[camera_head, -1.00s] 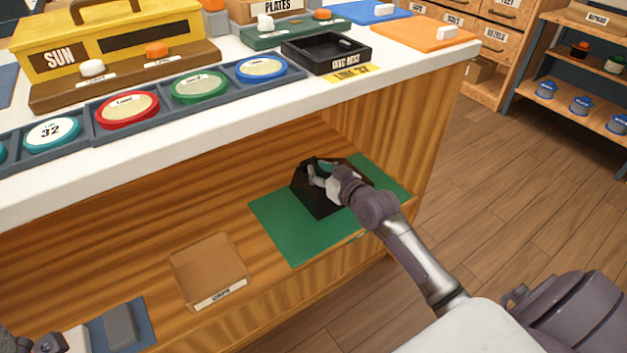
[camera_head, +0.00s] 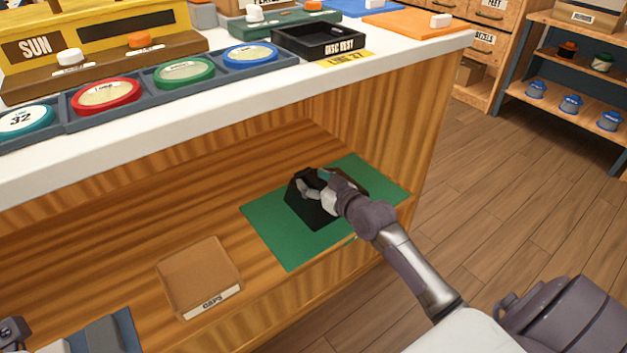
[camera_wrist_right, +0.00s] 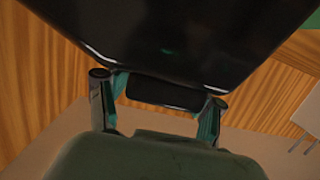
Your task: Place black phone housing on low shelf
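The black phone housing (camera_head: 316,212) is on the green mat (camera_head: 284,238) on the low wooden shelf, toward its right end. My right gripper (camera_head: 314,184) is at the housing. In the right wrist view, its two teal-padded fingers (camera_wrist_right: 165,98) sit against both ends of a narrow black part of the housing (camera_wrist_right: 165,35). The gripper and wrist hide part of the housing, and I cannot tell whether its whole underside touches the mat. A small part of my left gripper (camera_head: 14,332) shows at the lower left corner; its fingers cannot be made out.
The wooden side panel (camera_head: 400,125) closes the right end.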

